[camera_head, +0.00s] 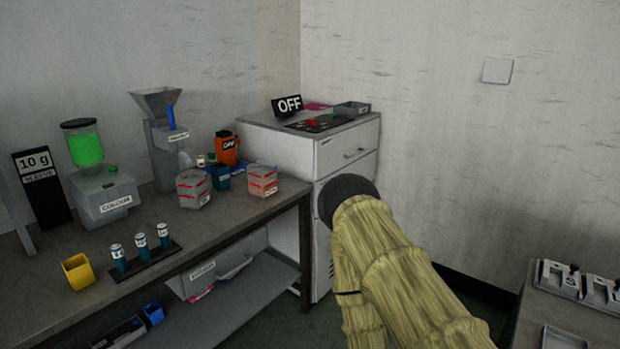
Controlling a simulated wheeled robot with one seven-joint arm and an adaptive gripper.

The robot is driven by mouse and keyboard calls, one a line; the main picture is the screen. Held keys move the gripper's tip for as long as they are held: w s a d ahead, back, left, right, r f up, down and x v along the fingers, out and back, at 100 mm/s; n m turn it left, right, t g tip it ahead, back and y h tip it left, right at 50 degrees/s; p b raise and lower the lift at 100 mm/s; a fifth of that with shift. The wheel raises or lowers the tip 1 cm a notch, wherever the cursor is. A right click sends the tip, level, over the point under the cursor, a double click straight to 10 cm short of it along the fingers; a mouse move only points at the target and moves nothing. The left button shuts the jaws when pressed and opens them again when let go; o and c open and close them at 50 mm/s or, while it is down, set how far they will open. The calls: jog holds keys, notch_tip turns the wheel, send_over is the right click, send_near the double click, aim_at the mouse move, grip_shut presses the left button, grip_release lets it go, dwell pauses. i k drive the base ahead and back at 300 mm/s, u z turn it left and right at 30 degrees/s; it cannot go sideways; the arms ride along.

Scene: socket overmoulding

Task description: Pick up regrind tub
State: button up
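No tub has a label I can read clearly as regrind. A grey bin (196,284) with a white label, too small to read, sits on the shelf under the bench. My arm, in a yellowish sleeve with a dark round end, reaches up from the lower right, apart from the tubs. My gripper's fingers do not show.
The bench (225,222) also holds a hopper machine (164,150), a colour dispenser (104,198), an orange container (227,149), a yellow cup (77,271) and a rack of blue-banded vials (146,259). A white cabinet (338,160) with an OFF sign stands at the bench's right end.

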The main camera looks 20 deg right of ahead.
aim_at(262, 176)
jog(key=z, duration=0.55)
jog(key=i, duration=1.65)
jog(key=u, duration=0.5)
